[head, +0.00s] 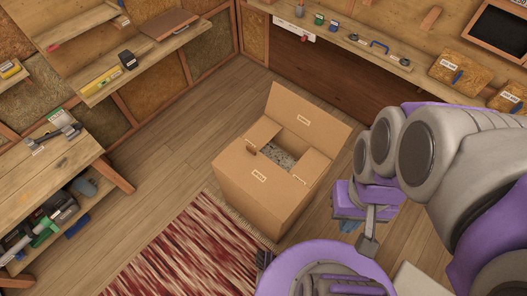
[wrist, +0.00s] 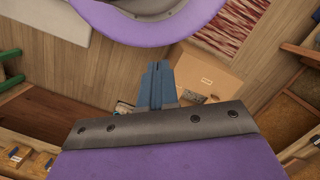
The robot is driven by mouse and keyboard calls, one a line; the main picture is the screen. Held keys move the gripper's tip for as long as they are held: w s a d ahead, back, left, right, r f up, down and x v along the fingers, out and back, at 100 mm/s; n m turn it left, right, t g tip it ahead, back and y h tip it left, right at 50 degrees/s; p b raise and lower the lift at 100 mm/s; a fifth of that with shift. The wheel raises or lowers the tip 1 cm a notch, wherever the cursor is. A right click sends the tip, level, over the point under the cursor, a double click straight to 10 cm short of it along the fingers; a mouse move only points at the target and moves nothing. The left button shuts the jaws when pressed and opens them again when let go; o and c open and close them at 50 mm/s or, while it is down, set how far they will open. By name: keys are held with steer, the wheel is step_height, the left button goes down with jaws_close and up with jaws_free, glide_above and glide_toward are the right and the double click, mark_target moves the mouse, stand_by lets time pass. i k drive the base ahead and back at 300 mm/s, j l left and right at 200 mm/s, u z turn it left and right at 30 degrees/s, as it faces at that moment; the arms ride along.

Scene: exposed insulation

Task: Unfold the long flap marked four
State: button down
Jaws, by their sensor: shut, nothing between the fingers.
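An open cardboard box (head: 245,190) stands on the wood floor in the middle of the head view. A long flap (head: 315,110) at its far side stands up and leans outward, with a small label. Shorter flaps (head: 263,131) show around the opening, and speckled grey material is visible inside. Another label is on the near side; I cannot read the numbers. My gripper (wrist: 157,66) is shut and empty in the wrist view, its blue fingers together. The box (wrist: 205,72) shows beyond them, partly hidden. In the head view my gripper is right of the box, apart from it, mostly hidden by my arm.
A red patterned rug (head: 190,250) lies in front of the box. A workbench (head: 60,160) with tools is at the left. Shelves (head: 340,40) line the back walls. Bare floor (head: 165,150) is free left of and behind the box.

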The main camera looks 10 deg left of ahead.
mark_target(279, 193)
steer(key=i+j+u, duration=0.15)
steer(key=u, duration=0.2)
steer(key=i+j+u, duration=0.1)
steer(key=u, duration=0.2)
steer(key=i, duration=0.1)
